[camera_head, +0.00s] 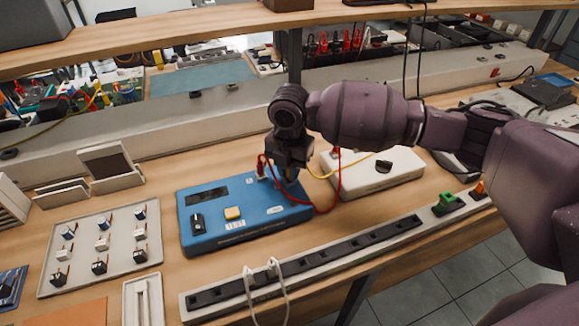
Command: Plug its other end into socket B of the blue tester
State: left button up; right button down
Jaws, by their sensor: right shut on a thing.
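The blue tester (218,228) lies on the wooden bench, with a dark display, a black knob and a yellow button on top. My right gripper (289,176) points down over its right back corner, shut on a small cable end that is mostly hidden. A red cable (318,211) loops from the tester's back edge, past the gripper, towards the white box. A yellow cable (345,170) runs from beside the gripper to the white box. I cannot tell which cable the fingers hold. The socket labels are too small to read. My left gripper is not in view.
The white box (403,178) stands just right of the tester. A long power strip (335,252) with white leads lies in front. A tray of small switches (75,285) is at left. A shelf (190,40) crosses above the bench at the back.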

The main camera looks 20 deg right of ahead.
jog(key=shift+f, duration=0.35)
dwell(0.4)
jog(key=shift+f+p, duration=0.2)
jog(key=shift+p, duration=0.35)
dwell(4.0)
jog(key=c, duration=1)
grip_release()
